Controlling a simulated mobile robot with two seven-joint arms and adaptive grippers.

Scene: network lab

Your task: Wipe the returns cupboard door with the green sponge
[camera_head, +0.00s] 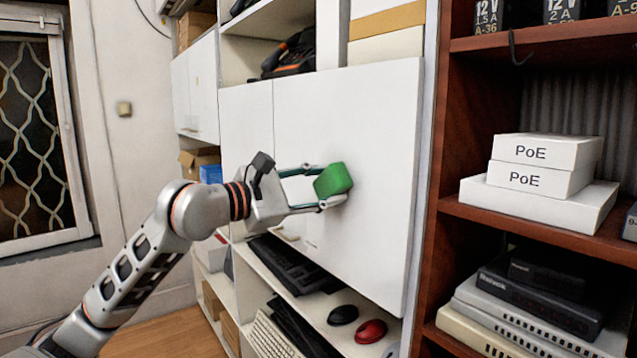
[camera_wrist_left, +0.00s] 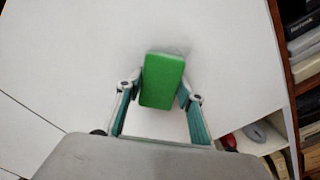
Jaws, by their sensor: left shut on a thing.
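The green sponge (camera_head: 333,180) is held between the fingers of my left gripper (camera_head: 326,187), in front of a white cupboard door (camera_head: 375,120). In the left wrist view the sponge (camera_wrist_left: 162,80) sits between both fingertips of the left gripper (camera_wrist_left: 160,90), with the white door (camera_wrist_left: 225,50) behind it. A faint grey smudge shows on the door around the sponge's top end in that view. The sponge is at or very close to the door face; I cannot tell whether it touches. My right gripper is not in view.
A brown shelf unit (camera_head: 450,140) with white PoE boxes (camera_head: 545,150) stands close on the right. Below the door an open shelf holds keyboards, a black mouse (camera_head: 342,315) and a red mouse (camera_head: 370,331). A barred window (camera_head: 30,130) is at the far left.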

